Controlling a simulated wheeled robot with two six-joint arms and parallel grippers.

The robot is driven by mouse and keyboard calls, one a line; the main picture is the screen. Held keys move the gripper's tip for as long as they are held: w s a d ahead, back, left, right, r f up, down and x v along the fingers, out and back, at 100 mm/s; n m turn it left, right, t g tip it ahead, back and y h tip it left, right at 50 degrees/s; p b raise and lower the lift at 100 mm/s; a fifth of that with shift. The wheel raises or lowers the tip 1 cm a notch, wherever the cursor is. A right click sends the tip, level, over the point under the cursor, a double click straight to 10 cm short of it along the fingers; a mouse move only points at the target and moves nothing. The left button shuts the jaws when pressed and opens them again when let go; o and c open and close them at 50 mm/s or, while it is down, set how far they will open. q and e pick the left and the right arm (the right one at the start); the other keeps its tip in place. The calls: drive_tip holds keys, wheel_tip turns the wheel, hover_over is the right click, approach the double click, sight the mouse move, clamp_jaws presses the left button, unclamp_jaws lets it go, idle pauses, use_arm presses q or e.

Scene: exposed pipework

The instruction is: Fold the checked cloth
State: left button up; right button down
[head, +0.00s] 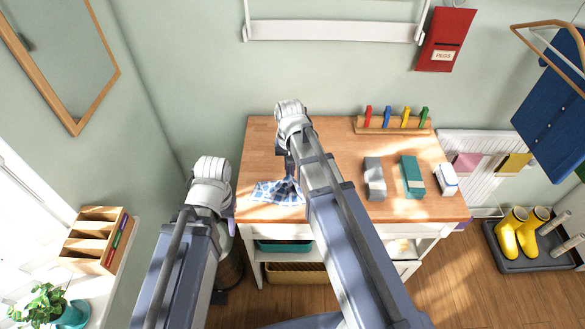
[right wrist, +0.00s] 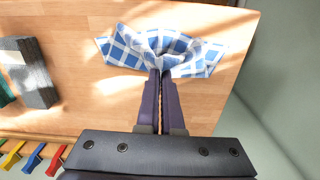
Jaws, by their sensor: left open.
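The blue-and-white checked cloth (head: 275,191) lies near the left front of the wooden table. It also shows in the right wrist view (right wrist: 192,58), bunched, with folds running out from my fingertips and its two ends spread to the sides. My right gripper (right wrist: 161,75) is shut on the near edge of the cloth.
The wooden table (head: 335,205) is bare around the cloth. A grey block (head: 374,180), a teal block (head: 412,177) and a white-topped block (head: 446,180) stand to the right. A rack of coloured pegs (head: 393,124) is at the back. A wooden organiser (head: 92,240) stands far left.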

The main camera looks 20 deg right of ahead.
wheel_tip(320, 180, down, 10)
drive_tip(key=b, duration=0.9)
drive_tip(key=shift+b, duration=0.35)
drive_tip(key=shift+r, duration=0.1)
unclamp_jaws()
idle(0.4)
drive_tip(key=shift+s, duration=0.1)
drive_tip(key=shift+s+a, duration=0.4)
drive_tip(key=shift+s, duration=0.8)
drive_tip(key=shift+s+a, duration=0.4)
drive_tip(key=shift+s, duration=0.75)
drive_tip(key=shift+s+a, duration=0.4)
drive_tip(key=shift+s, duration=0.8)
